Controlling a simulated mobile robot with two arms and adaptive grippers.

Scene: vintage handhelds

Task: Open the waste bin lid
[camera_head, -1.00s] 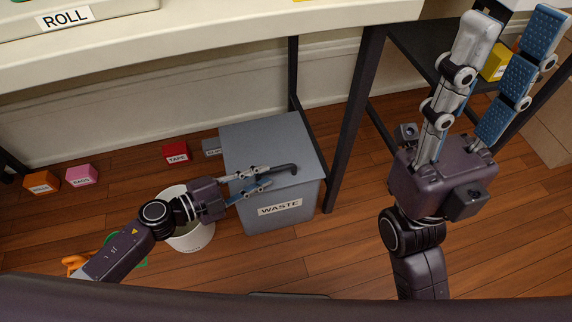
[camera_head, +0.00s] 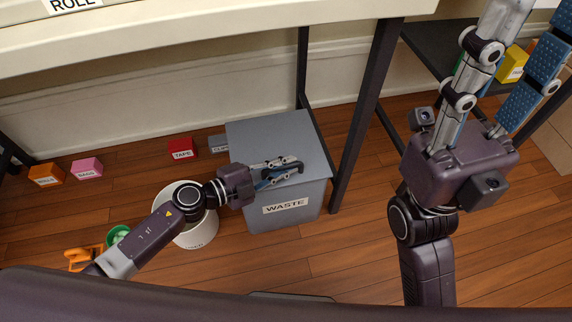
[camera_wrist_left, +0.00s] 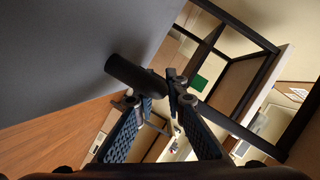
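The grey waste bin (camera_head: 285,222) stands on the floor with a "WASTE" label on its front. Its flat grey lid (camera_head: 262,137) is down. A dark bar handle (camera_head: 299,168) sits on the lid near the front; it also shows in the left wrist view (camera_wrist_left: 135,75). My left gripper (camera_head: 287,170) is at the handle, one finger on each side of it. Whether the fingers press on the handle is unclear. My right gripper is raised at the right, fingers apart and nothing between them; its fingertips are cut off by the frame's top edge.
A white bucket (camera_head: 196,234) stands beside the bin, under my left arm. A table (camera_head: 200,32) overhangs behind, with a dark leg (camera_head: 362,120) right of the bin. Red (camera_head: 182,148), pink (camera_head: 87,168) and orange (camera_head: 46,175) boxes lie left. Floor is free at front right.

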